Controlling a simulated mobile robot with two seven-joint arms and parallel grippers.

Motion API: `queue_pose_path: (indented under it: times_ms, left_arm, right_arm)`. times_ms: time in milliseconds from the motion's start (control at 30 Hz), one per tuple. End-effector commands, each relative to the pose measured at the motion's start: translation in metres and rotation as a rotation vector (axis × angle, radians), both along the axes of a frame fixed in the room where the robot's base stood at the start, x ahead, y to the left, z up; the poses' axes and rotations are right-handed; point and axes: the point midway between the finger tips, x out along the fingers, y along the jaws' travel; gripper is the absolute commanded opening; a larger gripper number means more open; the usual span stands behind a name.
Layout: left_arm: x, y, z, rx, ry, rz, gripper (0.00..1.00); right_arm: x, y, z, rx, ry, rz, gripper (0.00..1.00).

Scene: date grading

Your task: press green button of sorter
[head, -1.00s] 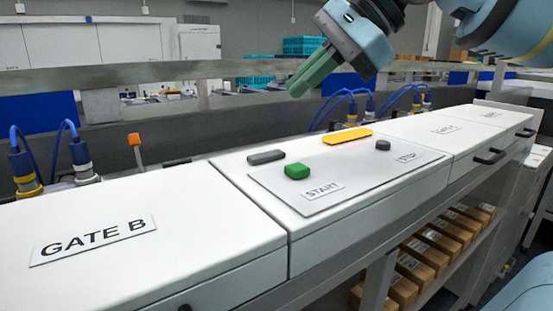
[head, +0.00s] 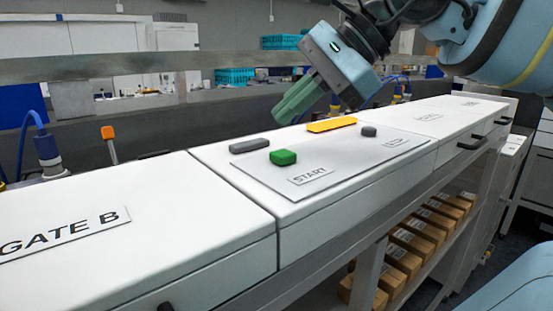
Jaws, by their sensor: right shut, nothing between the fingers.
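The green button (head: 283,157) sits on the control plate (head: 345,164) of the white sorter (head: 222,160), just behind a label reading START (head: 310,176). My right gripper (head: 284,115) comes in from the upper right with its green fingers shut and nothing held. In the picture its fingertips are above the green button, apart from it, near the back edge of the sorter top. My left gripper is out of view.
A grey block (head: 249,145), a yellow bar (head: 332,125) and a dark grey button (head: 368,132) are near the green button. A rail (head: 150,63) runs behind the sorter. Brown boxes (head: 410,242) fill the shelf below. The GATE B cover is clear.

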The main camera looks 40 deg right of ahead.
Motion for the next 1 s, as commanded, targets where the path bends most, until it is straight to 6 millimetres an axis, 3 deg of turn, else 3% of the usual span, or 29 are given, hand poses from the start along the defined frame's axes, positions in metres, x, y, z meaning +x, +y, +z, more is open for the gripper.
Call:
queue_pose_path:
  times_ms: [100,300,1000]
  left_arm:
    - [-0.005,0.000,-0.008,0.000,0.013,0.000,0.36]
    - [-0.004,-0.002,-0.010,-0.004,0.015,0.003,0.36]
    - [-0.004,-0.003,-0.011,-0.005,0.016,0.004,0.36]
  right_arm:
    - [0.001,0.000,-0.016,0.001,0.003,0.000,0.00]
    - [0.000,0.000,-0.025,0.001,0.001,0.000,0.00]
    - [0.000,0.000,-0.026,0.001,0.000,-0.001,0.00]
